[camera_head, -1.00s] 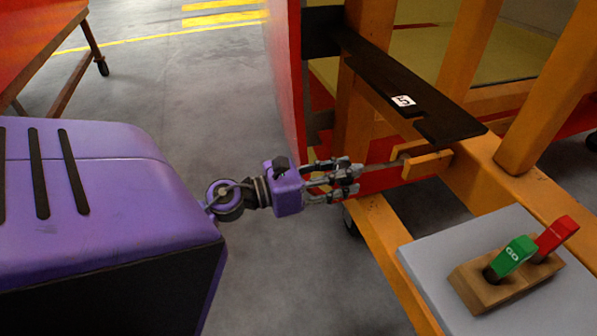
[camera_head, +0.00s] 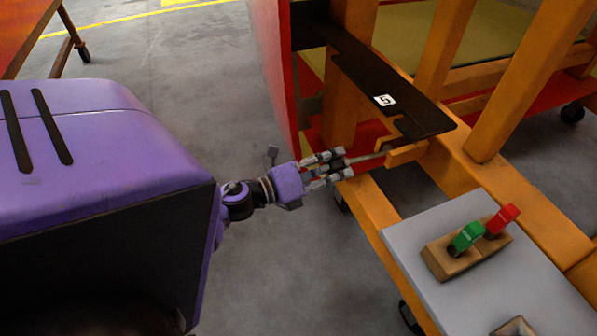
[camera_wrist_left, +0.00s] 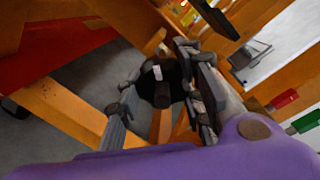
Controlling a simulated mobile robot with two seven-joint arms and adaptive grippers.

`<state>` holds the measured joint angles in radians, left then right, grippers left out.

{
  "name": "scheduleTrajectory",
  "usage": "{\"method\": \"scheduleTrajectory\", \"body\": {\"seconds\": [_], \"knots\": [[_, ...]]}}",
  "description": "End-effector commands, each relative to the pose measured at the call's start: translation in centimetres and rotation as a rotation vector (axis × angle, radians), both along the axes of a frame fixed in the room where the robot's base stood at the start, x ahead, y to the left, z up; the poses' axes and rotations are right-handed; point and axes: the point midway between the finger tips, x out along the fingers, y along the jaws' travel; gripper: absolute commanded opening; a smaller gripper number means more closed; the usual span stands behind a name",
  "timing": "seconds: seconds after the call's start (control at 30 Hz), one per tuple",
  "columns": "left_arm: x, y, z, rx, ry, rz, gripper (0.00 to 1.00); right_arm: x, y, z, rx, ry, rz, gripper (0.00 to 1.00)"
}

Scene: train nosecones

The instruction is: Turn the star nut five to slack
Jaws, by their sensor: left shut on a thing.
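The star nut (camera_wrist_left: 160,82) is a dark knob with a small white mark, between the fingers in the left wrist view. It is largely covered by the fingertips in the head view. My left gripper (camera_head: 341,165) is shut on it. A thin rod (camera_head: 368,157) runs from the nut to an orange block (camera_head: 407,152) under a black slotted plate (camera_head: 350,62). The plate carries a white label with a 5 (camera_head: 384,100). My right gripper is not in view.
Orange frame beams (camera_head: 520,75) stand close on the right. A red panel (camera_head: 270,70) rises just behind the gripper. A grey board (camera_head: 400,240) holds a green lever (camera_head: 468,237) and a red lever (camera_head: 502,219). Open grey floor lies behind the wrist.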

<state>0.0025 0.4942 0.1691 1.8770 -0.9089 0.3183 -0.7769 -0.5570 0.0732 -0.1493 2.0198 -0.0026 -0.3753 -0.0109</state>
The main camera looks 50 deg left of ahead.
Motion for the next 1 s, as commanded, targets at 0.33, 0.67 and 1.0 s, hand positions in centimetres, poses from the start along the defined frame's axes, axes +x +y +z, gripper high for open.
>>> {"method": "scheduleTrajectory", "body": {"seconds": [0.33, 0.67, 1.0], "knots": [[-0.1, 0.0, 0.1, -0.290, 0.124, 0.030, 0.08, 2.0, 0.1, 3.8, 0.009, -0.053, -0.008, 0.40], [-0.3, -0.2, -0.3, -0.488, 0.209, 0.048, 0.08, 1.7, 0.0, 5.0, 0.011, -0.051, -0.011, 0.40], [-0.4, -0.3, -0.6, -0.573, 0.247, 0.056, 0.09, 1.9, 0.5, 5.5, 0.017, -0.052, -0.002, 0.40]]}}
